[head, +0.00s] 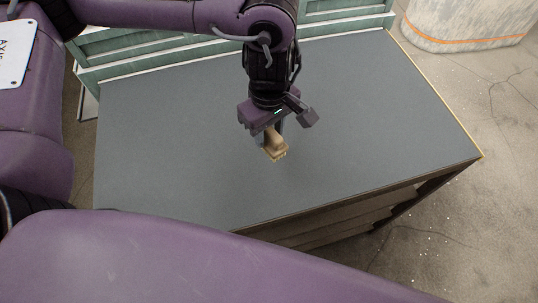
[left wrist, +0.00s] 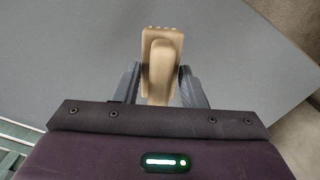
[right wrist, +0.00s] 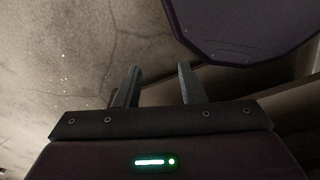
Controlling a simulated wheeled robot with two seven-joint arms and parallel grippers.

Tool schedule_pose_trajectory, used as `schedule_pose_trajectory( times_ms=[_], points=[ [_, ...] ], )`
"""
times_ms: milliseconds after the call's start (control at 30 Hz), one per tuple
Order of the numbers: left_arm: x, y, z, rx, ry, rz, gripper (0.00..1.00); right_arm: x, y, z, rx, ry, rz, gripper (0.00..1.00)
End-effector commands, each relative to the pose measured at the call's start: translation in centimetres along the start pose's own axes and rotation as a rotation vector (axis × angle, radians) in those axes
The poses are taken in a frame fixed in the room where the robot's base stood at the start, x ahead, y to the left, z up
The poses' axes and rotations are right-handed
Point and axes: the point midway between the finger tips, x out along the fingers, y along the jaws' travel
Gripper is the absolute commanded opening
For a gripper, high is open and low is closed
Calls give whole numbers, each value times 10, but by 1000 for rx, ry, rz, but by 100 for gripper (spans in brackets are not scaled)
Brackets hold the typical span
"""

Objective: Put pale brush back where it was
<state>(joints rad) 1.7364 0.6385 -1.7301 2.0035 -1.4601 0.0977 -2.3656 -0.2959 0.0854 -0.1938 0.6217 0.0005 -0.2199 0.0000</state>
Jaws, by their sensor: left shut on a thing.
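The pale brush (head: 275,146) is tan, with a handle and a wider head with small bristle tufts along its end. My left gripper (head: 273,133) is shut on the brush, over the middle of the grey tabletop. In the left wrist view the brush (left wrist: 161,60) stands between the two fingers of my left gripper (left wrist: 159,82), its wider end pointing away. I cannot tell whether the brush touches the tabletop. My right gripper (right wrist: 158,82) shows in the right wrist view with its fingers apart and nothing between them.
The grey tabletop (head: 170,130) is otherwise bare, with free room all around the brush. A green slatted structure (head: 150,63) stands along its back edge. A pale block with an orange stripe (head: 465,22) stands on the floor at the upper right.

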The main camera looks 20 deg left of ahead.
Motion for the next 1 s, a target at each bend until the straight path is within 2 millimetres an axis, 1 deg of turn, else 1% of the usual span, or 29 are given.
schedule_pose_trajectory(
  times_ms=[33, 200, 333, 567, 700, 800, 1000],
  points=[
    [12, -2, 1, -2, -6, -6, 13, -2, 0, 0, -1, 0, -1, 36],
    [49, -1, 1, -4, -5, -6, 13, -5, -2, 0, -5, 0, -4, 36],
    [70, -1, 0, -3, -3, -3, 13, -6, -5, 2, -6, -3, -7, 36],
    [86, 0, 0, -2, 0, -1, 13, -6, -11, 2, -4, -3, -14, 36],
    [104, 0, 0, -3, -3, -2, 13, -5, -12, 2, -4, -3, -15, 36],
    [114, 0, 0, -2, -2, -1, 13, -5, -12, 2, -4, -4, -15, 36],
    [117, 0, -1, 0, 1, 1, 13, -5, -10, 2, -3, -4, -13, 36]
  ],
)
